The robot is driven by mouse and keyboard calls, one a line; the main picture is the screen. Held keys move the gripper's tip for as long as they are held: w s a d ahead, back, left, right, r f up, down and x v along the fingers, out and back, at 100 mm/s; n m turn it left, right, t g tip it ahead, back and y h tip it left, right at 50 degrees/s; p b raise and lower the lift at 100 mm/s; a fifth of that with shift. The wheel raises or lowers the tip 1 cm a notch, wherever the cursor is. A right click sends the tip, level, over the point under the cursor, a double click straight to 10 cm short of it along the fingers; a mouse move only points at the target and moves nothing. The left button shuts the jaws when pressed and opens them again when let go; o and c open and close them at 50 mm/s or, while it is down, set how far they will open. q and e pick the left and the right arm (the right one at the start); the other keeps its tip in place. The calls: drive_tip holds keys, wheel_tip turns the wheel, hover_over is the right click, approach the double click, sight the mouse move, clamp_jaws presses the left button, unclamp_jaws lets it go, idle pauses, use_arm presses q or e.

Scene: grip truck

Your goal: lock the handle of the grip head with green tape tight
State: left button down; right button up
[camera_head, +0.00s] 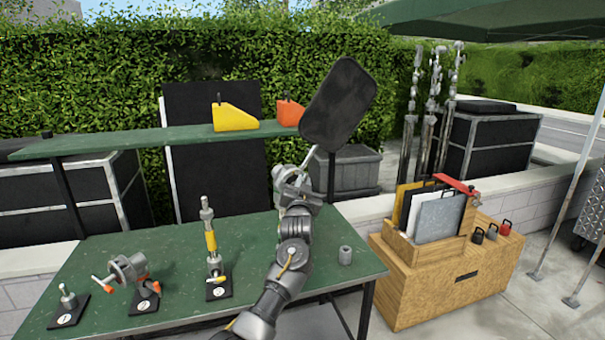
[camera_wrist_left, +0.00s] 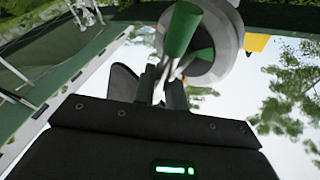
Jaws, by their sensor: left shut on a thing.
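The grip head with green tape shows in the left wrist view as a grey round disc (camera_wrist_left: 212,45) with a green handle (camera_wrist_left: 181,30). My left gripper (camera_wrist_left: 162,92) is shut on the handle, just below the disc. In the head view my left gripper (camera_head: 299,190) is above the back right part of the green table, and the arm hides most of the grip head. A dark rounded panel (camera_head: 340,102) stands tilted just above and behind the gripper. How tightly the handle sits cannot be seen. My right gripper is not in view.
A shelf behind holds a yellow wedge (camera_head: 234,118) and an orange wedge (camera_head: 289,112). A wooden cart (camera_head: 425,290) stands right.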

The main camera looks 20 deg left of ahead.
use_arm(q)
drive_tip(key=m+p, duration=0.1)
drive_tip(key=m+g+p, duration=0.1)
drive_tip(key=p, duration=0.1)
drive_tip(key=m+g+p, duration=0.1)
drive_tip(key=p, duration=0.1)
drive_tip(key=shift+w+d+r, duration=0.2)
drive_tip(key=shift+w, duration=0.05)
drive_tip(key=shift+w+f+m+g+p, duration=0.1)
drive_tip(key=shift+f+m+g+p, duration=0.1)
drive_tip(key=shift+m+g+p, duration=0.45)
drive_tip(key=shift+w+d+f+m+g+y, duration=0.1)
drive_tip(key=shift+f+m+g+y, duration=0.25)
drive_tip(key=shift+m+g, duration=0.65)
drive_tip(key=shift+w+d+f+m+g+y, duration=0.1)
drive_tip(key=shift+f+m+g+y, duration=0.25)
drive_tip(key=shift+m+g, duration=0.55)
drive_tip(key=shift+g, duration=0.25)
drive_tip(key=c, duration=1.7)
unclamp_jaws()
drive_tip(key=shift+f, duration=0.1)
